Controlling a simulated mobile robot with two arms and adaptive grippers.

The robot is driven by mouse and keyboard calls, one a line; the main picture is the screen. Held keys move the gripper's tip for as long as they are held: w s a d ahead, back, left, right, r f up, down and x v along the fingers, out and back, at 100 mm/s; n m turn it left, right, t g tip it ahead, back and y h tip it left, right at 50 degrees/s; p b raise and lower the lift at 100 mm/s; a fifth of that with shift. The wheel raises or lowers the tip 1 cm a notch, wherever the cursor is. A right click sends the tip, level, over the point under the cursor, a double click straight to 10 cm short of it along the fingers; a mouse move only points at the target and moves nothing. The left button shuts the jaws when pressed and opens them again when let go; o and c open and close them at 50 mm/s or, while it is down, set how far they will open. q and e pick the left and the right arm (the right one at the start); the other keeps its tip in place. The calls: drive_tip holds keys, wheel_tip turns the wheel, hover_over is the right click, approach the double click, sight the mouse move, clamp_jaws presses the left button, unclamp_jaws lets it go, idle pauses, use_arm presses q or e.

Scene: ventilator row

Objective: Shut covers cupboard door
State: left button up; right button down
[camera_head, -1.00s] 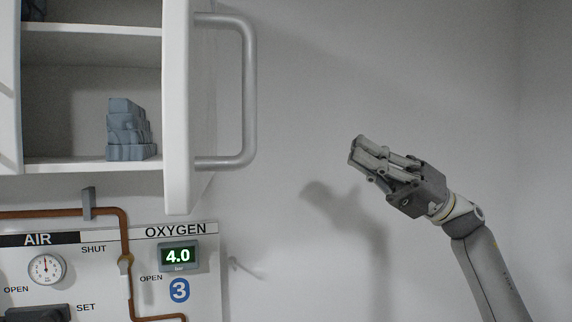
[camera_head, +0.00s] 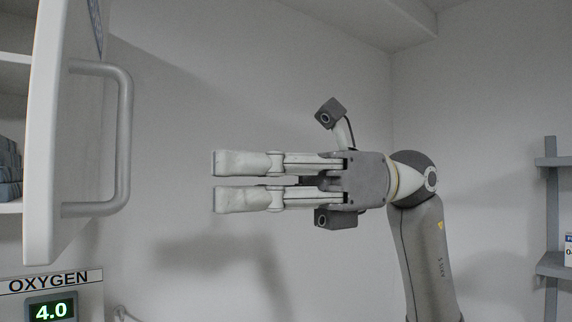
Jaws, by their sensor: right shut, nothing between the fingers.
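The white cupboard door (camera_head: 52,150) stands open at the left, seen nearly edge-on, with a grey bar handle (camera_head: 124,140) on its right face. Part of the cupboard inside (camera_head: 15,85) shows at the far left edge, with grey-blue folded items (camera_head: 9,168) on a shelf, mostly hidden by the door. My right gripper (camera_head: 228,181) is shut and empty. Its fingers point left towards the handle, with a clear gap between them. My left gripper is not in view.
Below the door is a panel marked OXYGEN with a display (camera_head: 51,308) reading 4.0. A grey shelf rack (camera_head: 552,200) stands at the right edge. The white wall behind my gripper is bare.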

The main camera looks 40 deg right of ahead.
drive_tip(key=a+p, duration=0.2)
drive_tip(key=a, duration=0.4)
drive_tip(key=shift+w, duration=0.35)
